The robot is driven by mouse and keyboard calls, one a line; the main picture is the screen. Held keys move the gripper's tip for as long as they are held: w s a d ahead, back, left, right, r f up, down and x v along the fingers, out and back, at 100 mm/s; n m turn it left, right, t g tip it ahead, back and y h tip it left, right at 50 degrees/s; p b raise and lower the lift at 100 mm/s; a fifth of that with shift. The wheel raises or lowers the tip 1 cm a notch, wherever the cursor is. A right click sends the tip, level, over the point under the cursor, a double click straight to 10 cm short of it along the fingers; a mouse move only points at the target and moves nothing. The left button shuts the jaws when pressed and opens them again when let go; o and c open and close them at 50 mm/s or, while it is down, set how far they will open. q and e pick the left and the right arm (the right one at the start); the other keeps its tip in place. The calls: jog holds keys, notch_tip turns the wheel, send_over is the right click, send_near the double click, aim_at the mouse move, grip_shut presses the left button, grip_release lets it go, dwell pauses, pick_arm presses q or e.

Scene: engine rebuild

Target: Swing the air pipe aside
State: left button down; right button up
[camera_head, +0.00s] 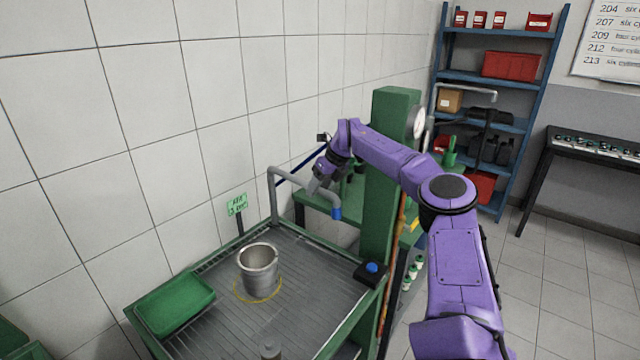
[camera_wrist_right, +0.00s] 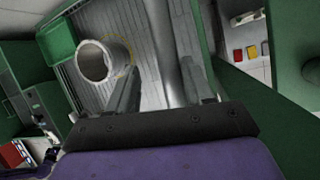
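The air pipe (camera_head: 303,198) is a grey bent tube that rises at the back of the grey ribbed bench top. Its arm reaches out to the right and ends in a blue tip (camera_head: 336,213). My right gripper (camera_head: 316,187) is at the pipe's upper arm. In the right wrist view the pipe (camera_wrist_right: 166,45) runs between the two fingers of the gripper (camera_wrist_right: 163,75). The fingers stand apart, with a gap visible beside the pipe; whether one touches it I cannot tell. My left gripper is not in view.
A metal cylinder (camera_head: 258,270) stands on the bench inside a yellow ring, left of the pipe. A green tray (camera_head: 174,303) lies at the left. A green column (camera_head: 378,230) with a blue button (camera_head: 372,267) stands at the right. A small green sign (camera_head: 237,204) is by the wall.

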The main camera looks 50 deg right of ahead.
jog(key=b+v, duration=0.2)
jog(key=v, duration=0.5)
jog(key=shift+s+r, duration=0.15)
jog(key=shift+r, duration=0.1)
jog(key=shift+d, duration=0.1)
dwell(0.7)
